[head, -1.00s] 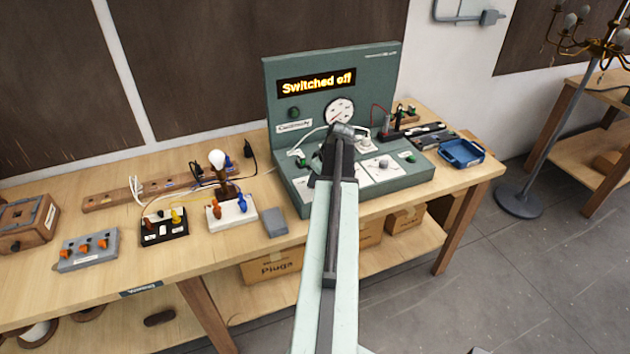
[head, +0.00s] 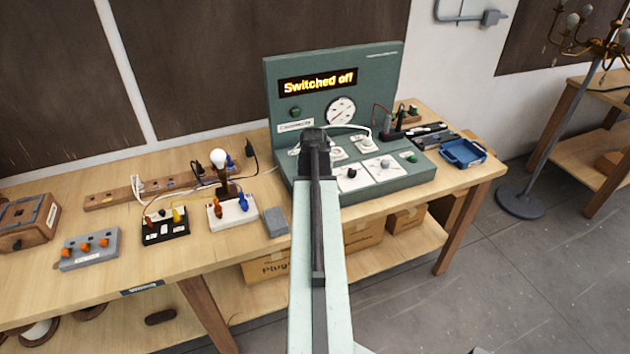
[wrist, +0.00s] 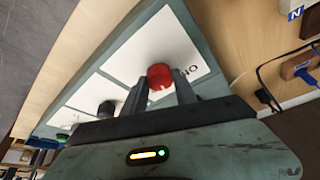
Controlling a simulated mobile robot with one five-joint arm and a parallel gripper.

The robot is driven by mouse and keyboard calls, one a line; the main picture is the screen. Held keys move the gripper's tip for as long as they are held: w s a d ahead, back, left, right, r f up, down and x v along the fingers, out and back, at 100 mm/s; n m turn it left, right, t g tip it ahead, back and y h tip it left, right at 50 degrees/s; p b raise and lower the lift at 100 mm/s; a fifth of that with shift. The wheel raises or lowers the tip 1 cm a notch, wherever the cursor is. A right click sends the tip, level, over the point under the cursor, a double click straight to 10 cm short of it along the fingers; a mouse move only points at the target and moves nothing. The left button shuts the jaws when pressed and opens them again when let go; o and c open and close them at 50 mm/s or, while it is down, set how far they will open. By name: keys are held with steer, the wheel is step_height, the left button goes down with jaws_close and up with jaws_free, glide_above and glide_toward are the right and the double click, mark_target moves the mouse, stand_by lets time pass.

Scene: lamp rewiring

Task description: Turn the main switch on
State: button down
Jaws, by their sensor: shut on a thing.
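The main switch appears as a red knob (wrist: 160,76) on a white plate of the green test console (head: 276,90). The plate carries black letters, turned over in the wrist view, that look like "ON". My gripper (wrist: 160,92) has its two dark fingers closed around the sides of the knob in the wrist view. In the head view my arm hides the knob and the fingers.
A black knob (wrist: 106,109) sits beside the red one on the console.

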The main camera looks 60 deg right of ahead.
steer(key=m, duration=0.2)
steer(key=m+g, duration=0.1)
steer(key=m, duration=0.1)
steer(key=m+g, duration=0.1)
steer(key=m, duration=0.1)
steer(key=shift+w+a, duration=0.15)
steer(key=shift+w, duration=0.1)
stand_by(0.3)
steer(key=c, duration=1)
jaws_free()
steer(key=shift+a+r+p, duration=0.1)
steer(key=shift+r+p, duration=0.45)
steer(key=p+v, duration=0.6)
steer(key=shift+a+r, duration=0.3)
steer(key=shift+w, duration=0.1)
